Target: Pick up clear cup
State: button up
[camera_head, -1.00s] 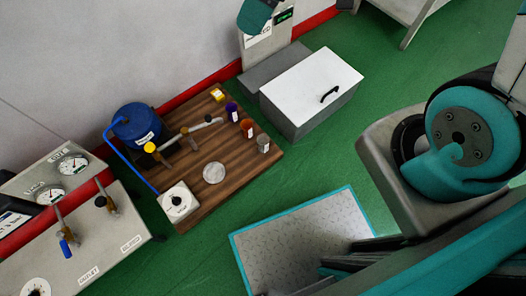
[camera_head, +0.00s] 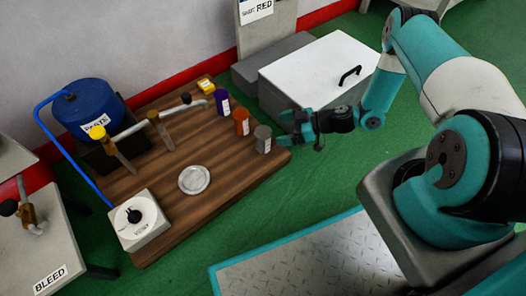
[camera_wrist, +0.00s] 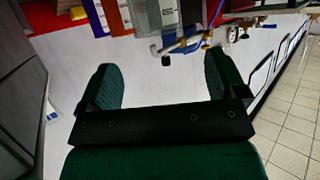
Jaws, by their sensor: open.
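The clear cup is most likely the greyish cup (camera_head: 263,139) with a white label. It stands upright near the right edge of the wooden board, at the front of a row of cups. My gripper (camera_head: 284,128) is open, just right of this cup in the head view, with its fingers pointing left. Nothing shows between the fingers. Whether a finger touches the cup cannot be told.
An orange cup (camera_head: 241,122) and a purple cup (camera_head: 221,102) stand close behind it on the wooden board (camera_head: 225,165). A silver dish (camera_head: 194,180), a dial box (camera_head: 138,219) and a blue tank (camera_head: 82,106) share the board. A white-lidded box (camera_head: 315,72) stands behind my gripper.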

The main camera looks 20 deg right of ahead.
aim_at(263, 133)
jog(key=shift+w+a+f+b, duration=0.2)
jog(key=shift+a+f+b, duration=0.2)
jog(key=shift+f, duration=0.2)
jog(key=shift+w+a+f+b, duration=0.15)
jog(key=shift+a+f+b, duration=0.2)
jog(key=shift+f, duration=0.2)
jog(key=b+x, duration=0.4)
jog(key=x, duration=0.1)
jog(key=shift+w+a+r, duration=0.15)
jog(key=shift+w, duration=0.15)
jog(key=c, duration=1)
